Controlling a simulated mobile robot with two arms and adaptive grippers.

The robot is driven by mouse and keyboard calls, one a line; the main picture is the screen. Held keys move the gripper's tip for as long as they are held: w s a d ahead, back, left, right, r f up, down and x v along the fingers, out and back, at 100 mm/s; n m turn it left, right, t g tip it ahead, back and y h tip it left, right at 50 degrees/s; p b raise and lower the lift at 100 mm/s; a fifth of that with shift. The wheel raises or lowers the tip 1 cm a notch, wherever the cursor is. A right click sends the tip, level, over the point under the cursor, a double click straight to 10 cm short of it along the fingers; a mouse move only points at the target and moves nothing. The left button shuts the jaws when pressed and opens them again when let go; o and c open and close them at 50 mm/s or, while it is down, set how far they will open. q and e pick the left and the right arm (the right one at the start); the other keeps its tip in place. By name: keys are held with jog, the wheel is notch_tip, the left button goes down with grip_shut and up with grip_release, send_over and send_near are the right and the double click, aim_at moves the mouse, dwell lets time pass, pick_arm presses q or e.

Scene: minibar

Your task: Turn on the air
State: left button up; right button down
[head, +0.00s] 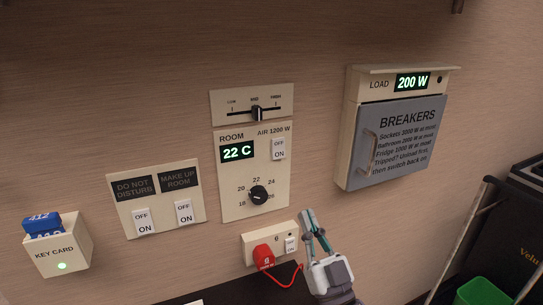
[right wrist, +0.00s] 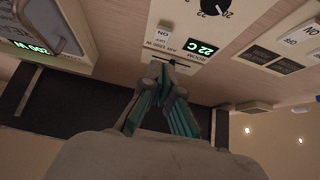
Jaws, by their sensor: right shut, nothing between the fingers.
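The air switch (head: 278,149), a white rocker marked OFF above ON, sits under the label AIR 1200 W on the cream room panel (head: 230,205). I cannot tell which side is pressed in. The panel has a green 22 C display (head: 237,152), a black dial (head: 258,195) and a slider (head: 257,113) above. My right gripper (head: 312,222) is shut and empty, below and right of the switch, apart from it. In the right wrist view the picture is upside down; the gripper (right wrist: 165,75) shows below the air switch (right wrist: 163,32). My left gripper is not in view.
A socket (head: 252,243) with a red plug (head: 263,256) and cord is close left of my right gripper. The breaker box (head: 400,135) with a handle juts out at right, its display reading 200 W. Do-not-disturb and make-up-room switches (head: 160,210) and a key card holder (head: 65,255) are at left.

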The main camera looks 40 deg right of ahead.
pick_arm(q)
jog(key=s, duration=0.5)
pick_arm(e)
jog(key=s+r, duration=0.1)
jog(key=p, duration=0.5)
send_near(279, 151)
notch_tip(279, 151, up, 4)
jog(key=w, duration=0.2)
jog(key=w+d, duration=0.1)
jog(key=w, duration=0.1)
jog(key=shift+w+d+f, duration=0.1)
jog(key=shift+w+f, duration=0.1)
jog(key=shift+f, duration=0.05)
jog(key=shift+w+f+t, duration=0.1)
jog(key=shift+w+t, duration=0.2)
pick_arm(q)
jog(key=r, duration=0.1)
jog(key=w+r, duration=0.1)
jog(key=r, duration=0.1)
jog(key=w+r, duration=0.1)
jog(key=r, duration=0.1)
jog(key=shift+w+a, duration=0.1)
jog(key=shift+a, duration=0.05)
